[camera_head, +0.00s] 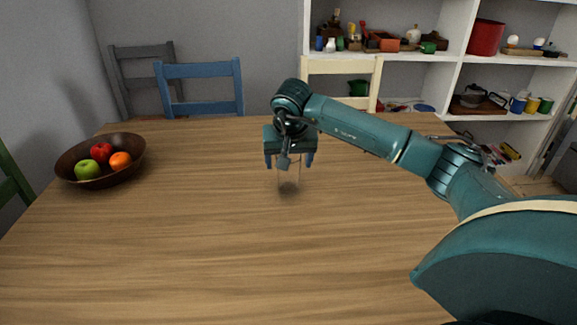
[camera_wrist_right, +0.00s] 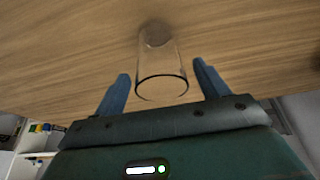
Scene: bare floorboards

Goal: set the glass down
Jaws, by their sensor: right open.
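A clear glass (camera_head: 288,184) stands upright on the wooden table (camera_head: 230,255), below my right gripper in the head view. In the right wrist view the glass (camera_wrist_right: 161,68) shows with its round rim towards the camera and its base on the wood. My right gripper (camera_head: 289,163) is open, with one blue finger on each side of the glass. In the wrist view there is a gap between each fingertip (camera_wrist_right: 163,70) and the glass. The upper part of the glass is partly hidden by the gripper in the head view. My left gripper is not in view.
A brown bowl (camera_head: 64,166) with apples and an orange stands at the table's left. Blue (camera_head: 199,71), grey and cream chairs (camera_head: 341,66) stand behind the table. White shelves (camera_head: 453,62) with pots and small items are at the back right. The front and middle table are clear.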

